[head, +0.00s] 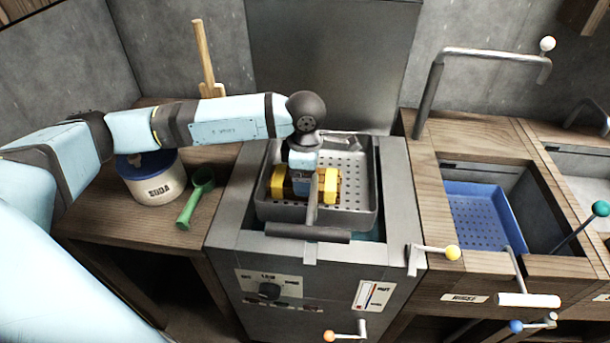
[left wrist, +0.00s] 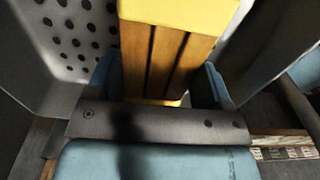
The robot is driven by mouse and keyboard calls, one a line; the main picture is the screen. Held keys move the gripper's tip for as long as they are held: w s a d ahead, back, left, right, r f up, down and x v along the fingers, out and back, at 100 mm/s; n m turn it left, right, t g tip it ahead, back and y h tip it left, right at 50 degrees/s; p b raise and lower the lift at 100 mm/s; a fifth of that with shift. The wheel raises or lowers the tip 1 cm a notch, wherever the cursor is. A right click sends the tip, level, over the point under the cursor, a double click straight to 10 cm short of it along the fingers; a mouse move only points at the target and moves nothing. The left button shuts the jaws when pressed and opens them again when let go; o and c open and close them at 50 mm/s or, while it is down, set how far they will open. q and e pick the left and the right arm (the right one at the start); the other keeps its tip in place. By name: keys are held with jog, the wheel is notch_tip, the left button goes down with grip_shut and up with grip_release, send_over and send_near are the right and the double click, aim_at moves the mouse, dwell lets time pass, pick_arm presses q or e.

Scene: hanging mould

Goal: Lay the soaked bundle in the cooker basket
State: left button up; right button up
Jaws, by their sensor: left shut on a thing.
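The bundle (head: 331,187) has brown slats and yellow bands near its ends. It lies across the inside of the grey perforated cooker basket (head: 360,160), low between its walls. My left gripper (head: 302,187) points down and is shut on the bundle's middle. In the left wrist view the bundle (left wrist: 165,50) sits between the two fingers (left wrist: 160,85), with the basket's holed metal (left wrist: 75,35) beside it. I cannot tell whether the bundle touches the basket floor. My arm and gripper hide part of the bundle and basket. My right gripper is not in view.
The basket's dark handle (head: 308,233) crosses the cooker's (head: 226,215) front rim. A blue perforated tray (head: 485,215) is in the right basin, under a bent metal pipe (head: 434,85).

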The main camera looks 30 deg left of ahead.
pick_arm(q)
jog(key=shift+f, duration=0.1)
jog(key=shift+f, duration=0.15)
jog(key=o, duration=1.2)
jog(key=shift+c, duration=0.2)
notch_tip(320, 180, up, 12)
jog(key=p, duration=0.1)
jog(key=shift+r, duration=0.2)
